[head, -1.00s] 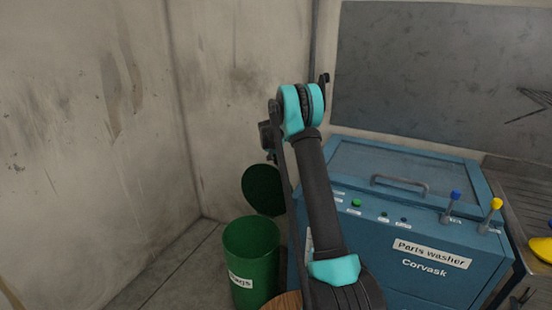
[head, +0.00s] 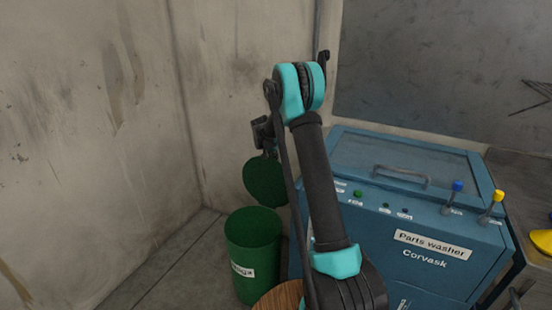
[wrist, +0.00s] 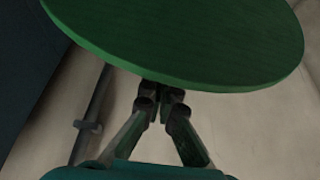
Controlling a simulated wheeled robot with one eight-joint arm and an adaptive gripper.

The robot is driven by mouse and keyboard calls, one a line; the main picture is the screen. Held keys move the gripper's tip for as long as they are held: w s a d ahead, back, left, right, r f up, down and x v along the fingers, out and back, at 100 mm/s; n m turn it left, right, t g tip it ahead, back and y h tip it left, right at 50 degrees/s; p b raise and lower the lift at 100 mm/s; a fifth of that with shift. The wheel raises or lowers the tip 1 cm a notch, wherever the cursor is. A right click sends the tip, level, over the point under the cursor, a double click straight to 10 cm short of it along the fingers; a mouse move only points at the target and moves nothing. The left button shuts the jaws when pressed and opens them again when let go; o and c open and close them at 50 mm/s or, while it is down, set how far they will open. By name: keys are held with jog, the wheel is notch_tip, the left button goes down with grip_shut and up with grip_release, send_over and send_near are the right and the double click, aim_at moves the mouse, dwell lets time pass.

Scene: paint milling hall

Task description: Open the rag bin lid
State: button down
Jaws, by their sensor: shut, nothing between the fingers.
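The rag bin (head: 252,228) is a round green bin with a white label, standing on the floor left of the parts washer. Its mouth is uncovered. Its green round lid (head: 265,182) stands raised, steeply tilted, behind and above the rim. Its hinge is hidden. In the wrist view the lid (wrist: 190,40) fills the upper part as a broad disc. My gripper (wrist: 161,93) is shut and empty, its fingertips at the lid's near edge; I cannot tell whether they touch.
A blue parts washer (head: 420,265) with a handle, buttons and two levers stands right of the bin. A round wooden top (head: 280,296) lies at the bottom edge, partly behind my arm. Bare walls (head: 90,110) close the corner. Floor left of the bin is clear.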

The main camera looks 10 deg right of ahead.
jog(key=shift+s+a+r, duration=0.15)
jog(key=shift+s+a, duration=0.25)
jog(key=shift+s, duration=0.15)
jog(key=shift+s+a+r, duration=0.15)
jog(key=shift+s+a, duration=0.2)
jog(key=shift+s, duration=0.15)
